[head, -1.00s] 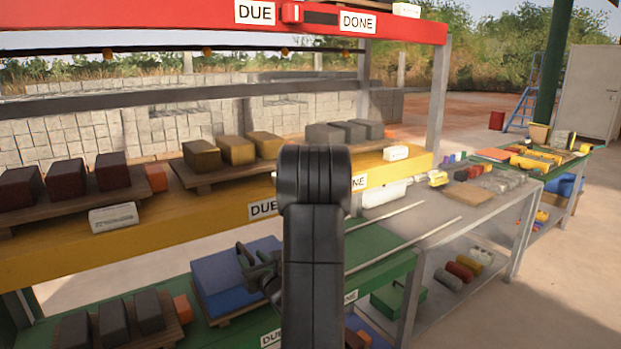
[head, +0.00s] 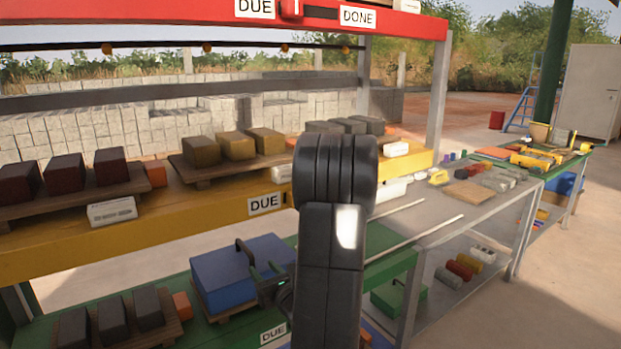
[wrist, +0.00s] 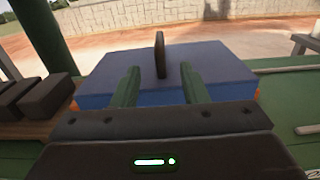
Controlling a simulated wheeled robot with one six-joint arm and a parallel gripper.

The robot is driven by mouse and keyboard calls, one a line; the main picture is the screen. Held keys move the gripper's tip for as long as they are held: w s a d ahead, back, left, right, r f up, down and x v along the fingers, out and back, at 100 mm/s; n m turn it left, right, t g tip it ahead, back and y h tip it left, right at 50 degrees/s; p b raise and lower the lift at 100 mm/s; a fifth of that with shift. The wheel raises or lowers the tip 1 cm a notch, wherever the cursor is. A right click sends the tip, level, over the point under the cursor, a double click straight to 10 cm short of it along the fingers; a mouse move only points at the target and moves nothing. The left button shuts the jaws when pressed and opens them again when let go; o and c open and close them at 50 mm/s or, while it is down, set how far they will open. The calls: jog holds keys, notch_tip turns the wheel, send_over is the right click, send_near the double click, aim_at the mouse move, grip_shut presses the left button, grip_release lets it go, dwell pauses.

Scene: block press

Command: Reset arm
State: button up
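My gripper (head: 264,277) is low in the head view, beside the front right of a blue box with a dark upright handle (head: 243,252). In the wrist view, the two green fingers of my gripper (wrist: 160,70) are spread apart with nothing held between them. The blue box (wrist: 225,65) lies ahead of the fingers, and its handle (wrist: 160,52) stands upright beyond the gap, apart from both fingers. My dark arm covers part of the yellow and green shelves in the head view.
Dark blocks on a board (head: 110,325) lie left of the blue box on the green shelf (head: 222,335). The yellow shelf (head: 60,237) above carries more blocks. A grey table (head: 440,232) stands right. A green post (wrist: 42,35) is left in the wrist view.

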aim_at(252, 256)
jog(key=p+x, duration=0.1)
jog(key=x, duration=0.7)
jog(key=shift+w+a, duration=0.2)
jog(key=shift+a, duration=0.15)
notch_tip(252, 256, up, 5)
jog(key=p, duration=0.5)
jog(key=shift+w+r, duration=0.1)
jog(key=shift+r, duration=0.1)
jog(key=b+v, duration=0.2)
jog(key=v, duration=0.6)
